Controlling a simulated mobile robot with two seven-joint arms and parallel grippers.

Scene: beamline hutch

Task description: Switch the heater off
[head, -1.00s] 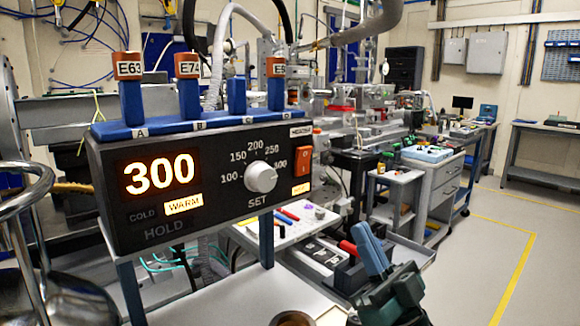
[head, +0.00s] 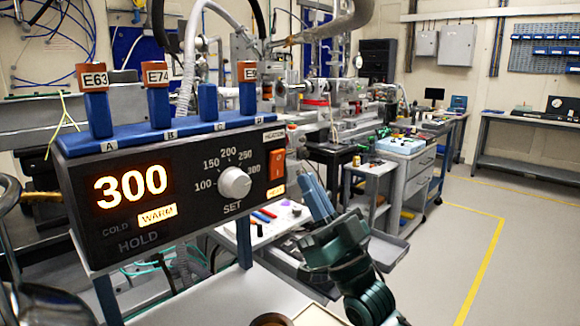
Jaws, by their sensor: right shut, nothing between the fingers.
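The heater control box (head: 170,225) stands on posts in front of me. Its display (head: 131,187) glows 300, and the WARM label (head: 158,215) is lit. The orange heater switch (head: 276,166) is at the right end of the front panel, with a small lit label (head: 276,191) below it. The white SET knob (head: 235,182) is left of the switch. My right gripper (head: 309,179), with blue fingers, is shut and empty. In the picture its tips are just right of the switch and slightly lower; I see no contact. My left gripper is not in view.
A blue rack (head: 190,132) on the box holds several upright blue pieces, some with orange labelled tops like E63 (head: 93,79). A round brown-rimmed object (head: 270,320) is at the bottom edge. Carts and benches stand behind; the floor (head: 460,230) at right is clear.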

